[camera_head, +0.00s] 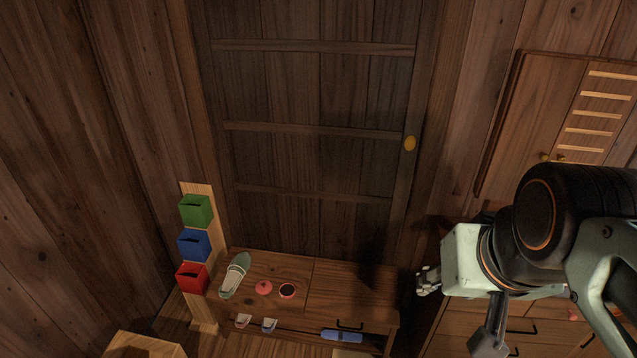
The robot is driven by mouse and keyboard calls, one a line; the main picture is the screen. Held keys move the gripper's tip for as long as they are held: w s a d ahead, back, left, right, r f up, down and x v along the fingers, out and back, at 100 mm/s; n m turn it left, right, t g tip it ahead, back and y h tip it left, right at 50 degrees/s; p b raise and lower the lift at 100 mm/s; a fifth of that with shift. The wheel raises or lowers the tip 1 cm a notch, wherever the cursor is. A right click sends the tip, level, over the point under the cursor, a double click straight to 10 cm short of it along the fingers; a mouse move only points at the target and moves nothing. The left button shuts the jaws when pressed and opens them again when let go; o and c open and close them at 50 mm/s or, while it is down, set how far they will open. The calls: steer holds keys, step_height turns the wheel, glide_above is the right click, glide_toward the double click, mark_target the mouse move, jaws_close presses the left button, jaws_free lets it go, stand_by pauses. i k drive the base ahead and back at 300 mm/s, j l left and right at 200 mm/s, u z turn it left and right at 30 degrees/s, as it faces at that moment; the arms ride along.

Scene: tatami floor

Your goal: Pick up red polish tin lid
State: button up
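The red polish tin lid (263,288) lies on top of the low wooden bench (335,275), left of its middle. It looks like a small round pinkish-red disc. Just right of it is a round red-rimmed tin (288,291) with a dark inside. A grey-green slipper with a pale inside (235,276) lies to the left of the lid. My gripper (424,281) is at the right, beyond the bench's right end and well apart from the lid. Its fingers are small and seen at an angle, so their opening is unclear.
Green (196,211), blue (194,245) and red (191,278) boxes hang on a board at the left. A blue object (342,336) and small items sit below the bench top. A drawer cabinet (520,325) stands at right. The bench top's right half looks clear.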

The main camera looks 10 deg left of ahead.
mark_target(263, 288)
steer(key=u, duration=0.85)
steer(key=k+l+u, duration=0.1)
steer(key=i+l, duration=0.15)
steer(key=i, duration=0.35)
